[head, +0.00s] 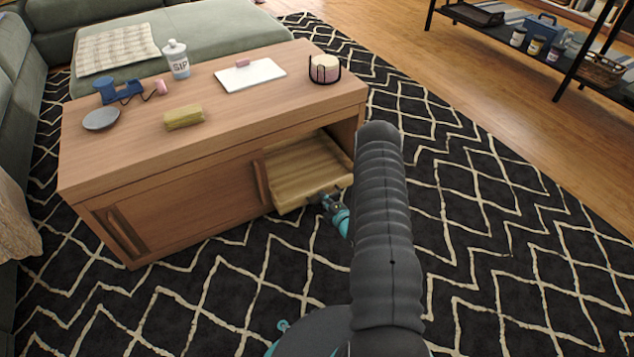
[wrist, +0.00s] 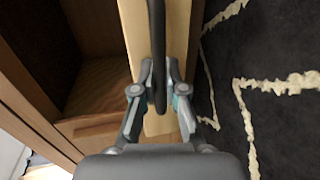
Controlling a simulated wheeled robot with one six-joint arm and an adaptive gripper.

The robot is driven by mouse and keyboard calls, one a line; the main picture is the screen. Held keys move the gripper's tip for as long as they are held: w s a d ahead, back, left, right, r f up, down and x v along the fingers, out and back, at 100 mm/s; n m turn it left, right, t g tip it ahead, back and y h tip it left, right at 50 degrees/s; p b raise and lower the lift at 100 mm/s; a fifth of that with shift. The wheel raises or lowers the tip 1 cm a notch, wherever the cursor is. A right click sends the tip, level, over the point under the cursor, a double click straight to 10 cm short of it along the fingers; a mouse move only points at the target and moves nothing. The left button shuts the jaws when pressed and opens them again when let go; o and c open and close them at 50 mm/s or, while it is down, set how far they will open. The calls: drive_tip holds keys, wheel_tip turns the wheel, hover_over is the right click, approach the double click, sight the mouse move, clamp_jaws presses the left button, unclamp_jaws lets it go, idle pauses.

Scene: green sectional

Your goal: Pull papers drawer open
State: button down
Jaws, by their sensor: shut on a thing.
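The papers drawer (head: 300,172) is a light wooden tray in the open right bay of the wooden coffee table (head: 190,125). It stands partly out, its front edge just beyond the table's front. The part of its inside that I see looks bare; the back is hidden under the tabletop. In the wrist view the pale drawer front (wrist: 180,50) carries a dark bar handle (wrist: 156,45). My gripper (wrist: 159,82) is shut on that handle, one finger on each side. In the head view my gripper (head: 328,200) is at the drawer front, partly hidden by my arm.
A sliding door (head: 190,205) covers the table's left bay. On top are a bottle (head: 176,60), a white board (head: 250,75), a candle in a holder (head: 324,68), a yellow block (head: 183,117) and a grey dish (head: 101,118). The patterned rug (head: 500,220) is clear in front.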

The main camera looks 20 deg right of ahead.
drive_tip(key=v, duration=0.3)
drive_tip(key=f+v, duration=0.1)
drive_tip(key=v, duration=0.2)
drive_tip(key=f+v, duration=0.1)
drive_tip(key=v, duration=0.2)
drive_tip(key=shift+s, duration=0.3)
drive_tip(key=c, duration=1.2)
unclamp_jaws()
